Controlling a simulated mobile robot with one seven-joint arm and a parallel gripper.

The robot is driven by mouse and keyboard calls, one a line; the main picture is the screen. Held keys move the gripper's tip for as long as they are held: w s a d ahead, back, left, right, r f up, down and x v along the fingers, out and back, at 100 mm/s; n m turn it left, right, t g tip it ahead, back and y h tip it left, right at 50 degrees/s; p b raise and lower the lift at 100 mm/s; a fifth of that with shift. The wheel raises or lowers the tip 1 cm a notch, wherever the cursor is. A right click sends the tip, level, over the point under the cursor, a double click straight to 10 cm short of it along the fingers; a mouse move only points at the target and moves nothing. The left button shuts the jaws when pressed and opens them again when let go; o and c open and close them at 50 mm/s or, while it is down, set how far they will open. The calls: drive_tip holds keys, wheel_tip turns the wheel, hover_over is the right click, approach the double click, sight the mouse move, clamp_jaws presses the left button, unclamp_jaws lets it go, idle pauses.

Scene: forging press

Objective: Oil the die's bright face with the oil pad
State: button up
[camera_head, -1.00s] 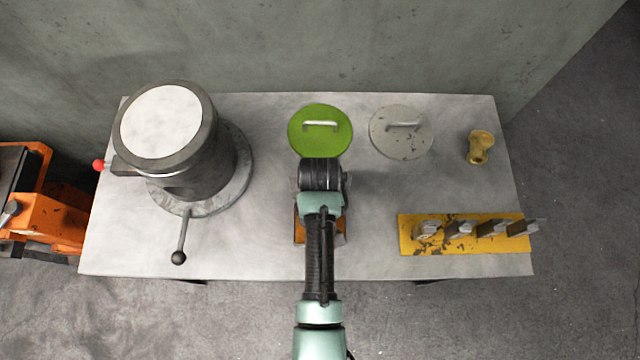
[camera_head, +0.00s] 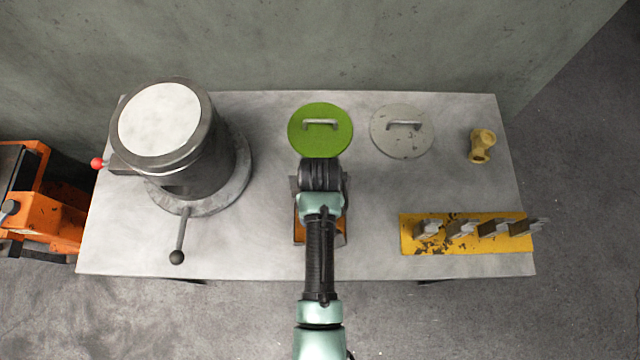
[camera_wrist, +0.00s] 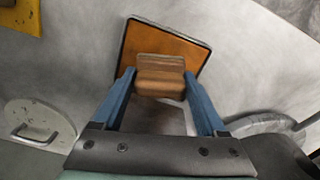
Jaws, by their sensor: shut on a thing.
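In the wrist view, my gripper (camera_wrist: 160,84) has its two blue fingers shut on a brown, wood-coloured block (camera_wrist: 160,65), which looks like the oil pad. Behind it shows an orange plate or tray (camera_wrist: 195,50) with a dark rim; I cannot tell whether the pad touches it. A grey flat-sided piece (camera_wrist: 160,120) shows between the fingers, possibly the die; its bright face cannot be made out for certain. In the head view, my wrist hides the pad and fingertips, and only edges of the orange tray (camera_head: 299,232) show beside my arm.
A dark press-like cylinder (camera_head: 200,180) with a pale round top and levers stands at left. A green lid (camera_head: 320,140) and a grey lid (camera_head: 390,145) lie behind. A brass fitting (camera_head: 482,146) and a yellow rack (camera_head: 425,243) of grey pieces are at right.

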drive_tip(key=shift+f+b, duration=0.3)
drive_tip(key=shift+f, duration=0.15)
idle(0.3)
drive_tip(key=shift+s+f, duration=0.1)
drive_tip(key=shift+f, duration=0.05)
idle(1.3)
wheel_tip(320, 180, up, 7)
drive_tip(key=p, duration=0.8)
idle(0.8)
